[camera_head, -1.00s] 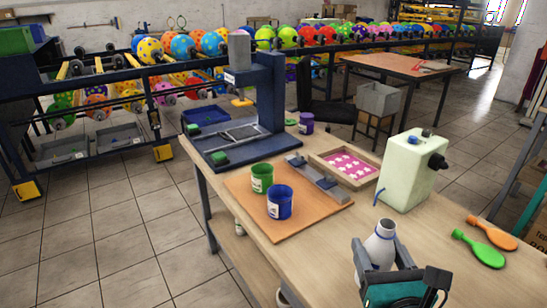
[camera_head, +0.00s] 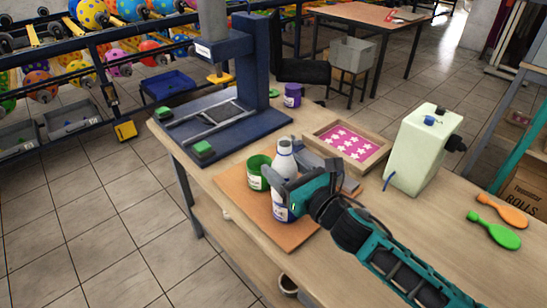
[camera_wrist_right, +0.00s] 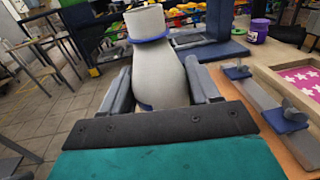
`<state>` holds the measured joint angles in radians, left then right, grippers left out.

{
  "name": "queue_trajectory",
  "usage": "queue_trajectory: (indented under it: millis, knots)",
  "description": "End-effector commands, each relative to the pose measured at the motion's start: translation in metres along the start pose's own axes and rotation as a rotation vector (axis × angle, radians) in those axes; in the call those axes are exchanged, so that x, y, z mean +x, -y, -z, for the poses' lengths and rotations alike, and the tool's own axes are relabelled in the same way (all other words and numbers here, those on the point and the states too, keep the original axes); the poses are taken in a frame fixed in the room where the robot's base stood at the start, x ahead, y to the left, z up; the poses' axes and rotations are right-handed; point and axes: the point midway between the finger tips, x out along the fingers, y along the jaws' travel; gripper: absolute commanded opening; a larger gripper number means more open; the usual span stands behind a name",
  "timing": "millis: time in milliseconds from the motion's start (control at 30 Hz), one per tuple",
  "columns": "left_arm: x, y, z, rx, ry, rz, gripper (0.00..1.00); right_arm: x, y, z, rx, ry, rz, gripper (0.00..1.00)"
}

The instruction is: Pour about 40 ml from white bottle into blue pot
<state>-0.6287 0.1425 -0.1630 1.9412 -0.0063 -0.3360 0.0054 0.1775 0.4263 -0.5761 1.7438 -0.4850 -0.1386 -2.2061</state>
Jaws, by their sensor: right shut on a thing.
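The white bottle (camera_head: 284,162) has a blue band at its neck and stands about upright in the head view. My right gripper (camera_head: 282,180) is shut on it; its fingers flank the bottle body (camera_wrist_right: 158,76) in the right wrist view. The blue pot (camera_head: 281,213), with a white label, is on the orange board. It is partly hidden behind the gripper, and the bottle shows right above it in the picture. I cannot tell the exact gap or whether liquid flows. My left gripper is not in view.
A green pot (camera_head: 257,173) stands beside the blue pot on the orange board (camera_head: 292,239).

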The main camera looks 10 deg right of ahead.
Motion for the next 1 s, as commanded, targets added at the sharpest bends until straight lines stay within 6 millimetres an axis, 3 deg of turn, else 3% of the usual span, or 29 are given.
queue_trajectory:
  millis: [267, 500, 800, 1000]
  knots:
    - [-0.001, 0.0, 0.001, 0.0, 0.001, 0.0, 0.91, 0.0, -0.005, -0.003, 0.073, 0.003, -0.001, 0.23]
    - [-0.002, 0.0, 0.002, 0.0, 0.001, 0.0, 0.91, 0.0, -0.026, -0.006, 0.396, 0.003, -0.001, 0.23]
    - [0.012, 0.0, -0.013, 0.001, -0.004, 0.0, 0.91, 0.0, -0.045, 0.008, 0.829, 0.004, -0.002, 0.23]
    - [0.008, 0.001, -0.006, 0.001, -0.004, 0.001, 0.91, -0.001, -0.044, 0.004, 0.839, 0.001, -0.002, 0.23]
